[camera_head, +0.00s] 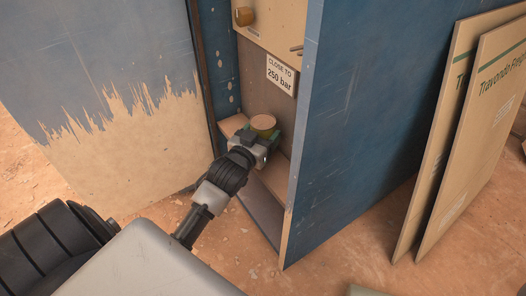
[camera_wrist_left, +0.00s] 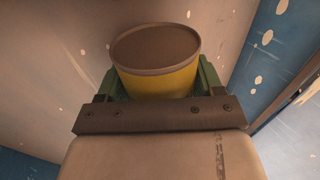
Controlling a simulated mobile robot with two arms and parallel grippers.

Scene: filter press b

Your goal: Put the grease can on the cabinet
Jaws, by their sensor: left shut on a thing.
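The grease can (camera_head: 263,122) is a short round can with a brownish top, seen inside the open blue cabinet (camera_head: 365,110). In the left wrist view the can (camera_wrist_left: 157,80) shows a yellow side and stands between green fingers. My left gripper (camera_head: 268,136) is shut on the can, inside the cabinet opening near the lower shelf (camera_head: 234,125). The can's underside is hidden, so I cannot tell whether it touches the shelf. My right gripper is not in view.
The worn cabinet door (camera_head: 110,90) stands open at the left. A sign (camera_head: 281,74) reading "CLOSE TO 250 bar" and a brass-coloured knob (camera_head: 244,16) are above the can. Boards (camera_head: 485,125) lean at the right. Dusty floor (camera_head: 350,235) lies in front.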

